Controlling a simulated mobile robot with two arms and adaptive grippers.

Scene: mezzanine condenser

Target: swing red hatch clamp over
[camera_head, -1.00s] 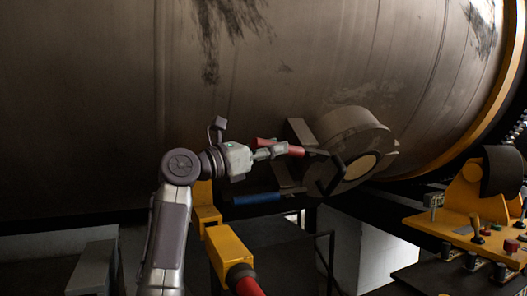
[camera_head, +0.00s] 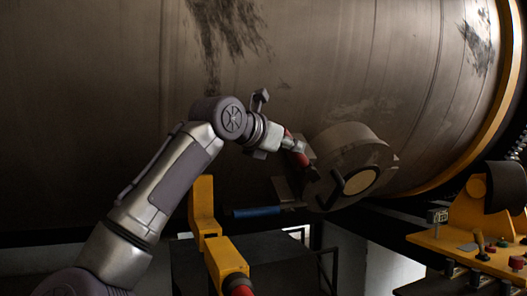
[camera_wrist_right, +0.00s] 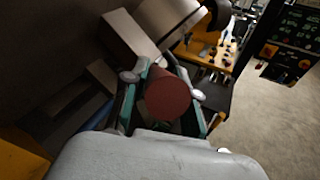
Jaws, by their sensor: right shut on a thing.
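The red hatch clamp handle (camera_head: 301,160) stands beside the round grey hatch (camera_head: 340,143), at the side of the large drum. It slants down and to the right toward the hatch. My right gripper (camera_head: 291,146) is shut on it, with red showing on both sides of the fingers. In the right wrist view, the red handle's round end (camera_wrist_right: 168,95) sits between the green-edged fingers (camera_wrist_right: 166,100). A dark bar crosses the hatch front near its cream disc (camera_head: 360,181). The clamp's pivot is hard to make out. My left gripper is not in view.
A blue handle (camera_head: 257,211) juts left below the hatch. Yellow blocks (camera_head: 226,258) with a red end stand in front, below my right arm. A yellow control console (camera_head: 470,240) with levers and buttons is at the right. The big drum (camera_head: 330,60) fills the background.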

